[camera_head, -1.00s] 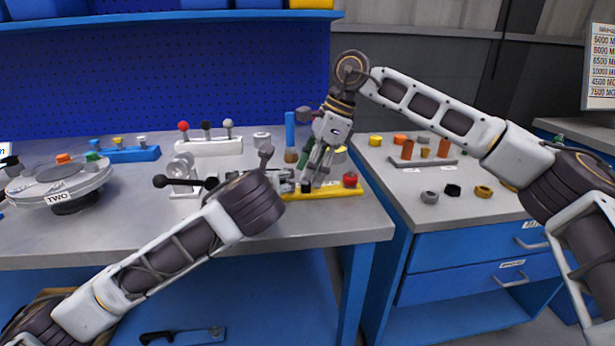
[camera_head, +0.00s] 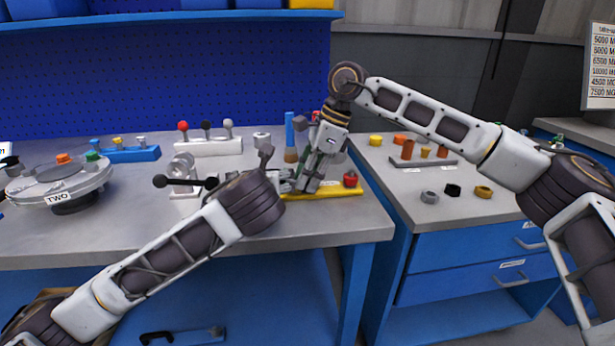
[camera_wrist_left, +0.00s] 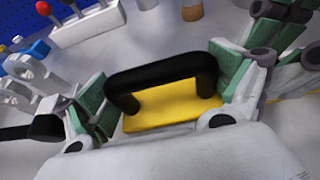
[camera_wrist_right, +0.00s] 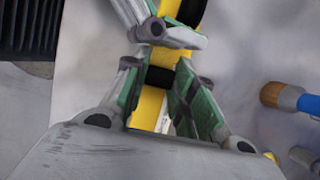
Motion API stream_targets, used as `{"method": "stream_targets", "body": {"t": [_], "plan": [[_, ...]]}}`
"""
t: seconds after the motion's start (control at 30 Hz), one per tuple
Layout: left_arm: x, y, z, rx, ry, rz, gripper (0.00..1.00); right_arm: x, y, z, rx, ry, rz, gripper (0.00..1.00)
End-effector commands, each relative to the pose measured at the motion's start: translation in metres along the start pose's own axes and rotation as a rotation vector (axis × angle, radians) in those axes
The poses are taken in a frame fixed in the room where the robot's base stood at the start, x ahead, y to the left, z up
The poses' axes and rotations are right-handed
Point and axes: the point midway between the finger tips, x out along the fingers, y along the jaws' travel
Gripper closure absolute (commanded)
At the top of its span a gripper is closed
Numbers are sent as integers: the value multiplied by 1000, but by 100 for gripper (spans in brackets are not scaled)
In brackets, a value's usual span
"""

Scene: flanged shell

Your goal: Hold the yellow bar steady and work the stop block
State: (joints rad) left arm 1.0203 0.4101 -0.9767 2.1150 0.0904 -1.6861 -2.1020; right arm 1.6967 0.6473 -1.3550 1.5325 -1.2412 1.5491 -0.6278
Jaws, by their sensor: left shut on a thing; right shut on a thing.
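The yellow bar (camera_head: 335,191) lies on the grey bench, with a red knob (camera_head: 350,179) at its right end. In the left wrist view the bar (camera_wrist_left: 170,103) carries a black handle (camera_wrist_left: 165,70). My right gripper (camera_head: 307,184) is down at the bar's middle. In the right wrist view a small black block (camera_wrist_right: 160,77), seemingly the stop block, sits on the bar between the green pads of my right gripper (camera_wrist_right: 160,85), which is shut on it.
A brush with a blue handle (camera_head: 290,129) stands behind the bar. A grey fixture with a black-knobbed lever (camera_head: 184,176) is to the left. A round device marked TWO (camera_head: 60,184) is farther left. The bench front left of the bar is clear.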

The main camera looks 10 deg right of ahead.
Motion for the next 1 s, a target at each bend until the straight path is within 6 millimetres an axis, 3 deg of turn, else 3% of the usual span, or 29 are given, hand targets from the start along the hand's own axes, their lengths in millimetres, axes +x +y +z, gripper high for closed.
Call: {"method": "stream_targets", "body": {"t": [0.27,0.6,0.9,0.93,1.0], "plan": [[1,0,-2,2,4,1,50,-1,0,-3,1,0,0,100],[0,0,-2,1,4,1,50,-12,-1,-31,2,0,0,100],[0,0,-2,1,3,1,50,-13,-1,-33,1,0,0,100],[0,0,-2,1,3,1,50,-13,-1,-33,1,0,0,73],[0,0,-2,1,3,1,50,-13,-1,-33,1,0,0,64]]}}
